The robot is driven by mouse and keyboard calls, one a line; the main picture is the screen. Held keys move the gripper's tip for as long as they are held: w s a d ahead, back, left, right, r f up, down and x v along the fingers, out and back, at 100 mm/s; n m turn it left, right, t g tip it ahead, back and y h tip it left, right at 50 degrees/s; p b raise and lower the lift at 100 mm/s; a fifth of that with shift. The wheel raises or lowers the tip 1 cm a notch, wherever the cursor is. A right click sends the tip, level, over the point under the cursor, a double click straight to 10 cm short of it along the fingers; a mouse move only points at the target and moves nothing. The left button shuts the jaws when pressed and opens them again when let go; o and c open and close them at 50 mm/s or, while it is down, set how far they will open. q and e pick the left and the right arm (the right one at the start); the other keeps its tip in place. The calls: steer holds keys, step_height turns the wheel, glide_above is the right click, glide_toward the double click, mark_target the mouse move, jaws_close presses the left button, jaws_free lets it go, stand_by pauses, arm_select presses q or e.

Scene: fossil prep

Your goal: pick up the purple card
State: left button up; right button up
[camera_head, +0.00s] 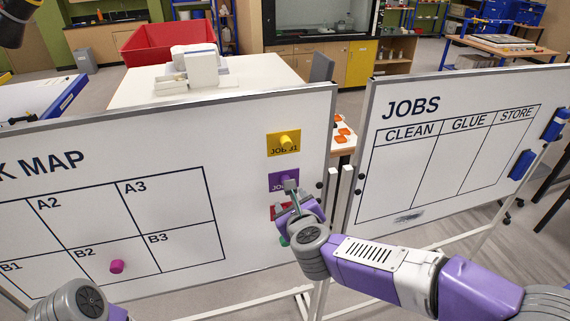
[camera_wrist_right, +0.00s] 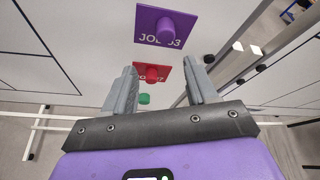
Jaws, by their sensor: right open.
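The purple card (camera_head: 276,182) hangs on the left whiteboard, below a yellow card (camera_head: 284,143) and above a red card (camera_head: 274,211). In the right wrist view the purple card (camera_wrist_right: 150,27) has a purple round knob (camera_wrist_right: 166,28) and reads "JOB", the rest partly covered. My right gripper (camera_head: 290,192) is in front of the board near the purple and red cards and hides part of them. In the wrist view its fingers (camera_wrist_right: 165,85) are apart with nothing held. The purple knob lies beyond the fingertips. My left gripper is not visible; only arm parts show at the left.
The red card (camera_wrist_right: 150,74) with a red knob and a green knob (camera_wrist_right: 144,98) sit below the purple card. A second whiteboard (camera_head: 430,170) headed JOBS stands to the right, past a narrow gap. A magenta magnet (camera_head: 117,266) is in cell B2.

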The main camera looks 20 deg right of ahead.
steer(key=w+m, duration=0.1)
steer(key=w, duration=0.6)
steer(key=shift+d, duration=0.4)
steer(key=shift+s+f, duration=0.1)
jaws_close()
